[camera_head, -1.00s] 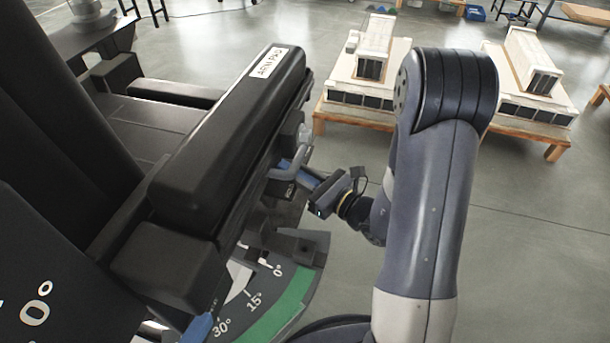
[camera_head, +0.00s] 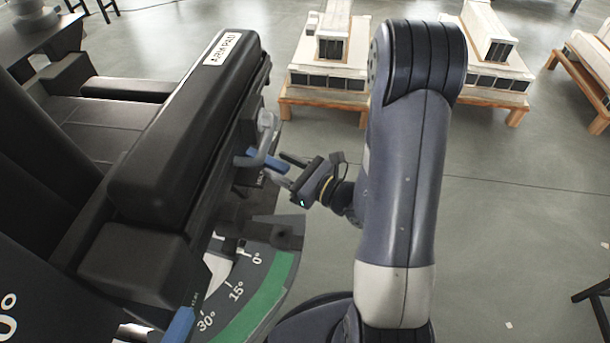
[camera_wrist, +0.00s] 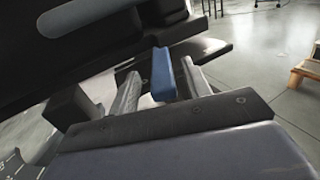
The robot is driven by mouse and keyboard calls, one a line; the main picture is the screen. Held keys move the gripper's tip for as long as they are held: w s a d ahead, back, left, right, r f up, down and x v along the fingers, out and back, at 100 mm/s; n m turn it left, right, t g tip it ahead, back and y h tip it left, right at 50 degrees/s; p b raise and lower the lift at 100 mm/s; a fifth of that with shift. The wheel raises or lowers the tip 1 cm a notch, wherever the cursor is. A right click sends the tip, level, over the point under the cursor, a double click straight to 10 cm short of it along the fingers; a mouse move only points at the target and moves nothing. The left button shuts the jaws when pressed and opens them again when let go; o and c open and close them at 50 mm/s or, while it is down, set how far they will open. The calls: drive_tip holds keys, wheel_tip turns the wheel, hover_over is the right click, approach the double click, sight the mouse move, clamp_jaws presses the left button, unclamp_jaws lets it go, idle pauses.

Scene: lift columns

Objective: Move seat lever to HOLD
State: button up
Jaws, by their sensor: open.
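A blue lever (camera_head: 267,161) sticks out from the side of the seat, below the black arm pad (camera_head: 190,130). My gripper (camera_head: 285,170) is beside it, at the lever's outer end. In the wrist view the blue lever (camera_wrist: 163,76) stands between my two open grey fingers, with gaps that look clear on both sides. No HOLD marking can be read in these frames. A second blue handle (camera_head: 180,324) shows low at the left, near the scale (camera_head: 235,290) marked 0°, 15° and 30°.
A grey curved handle (camera_head: 262,145) sits close to the lever. The seat (camera_head: 90,125) fills the left side. Low wooden pallets (camera_head: 320,110) carrying pale units stand at the back. The floor to the right is mostly open.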

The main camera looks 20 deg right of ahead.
drive_tip(key=v, duration=0.8)
idle(0.9)
drive_tip(key=shift+x, duration=5.35)
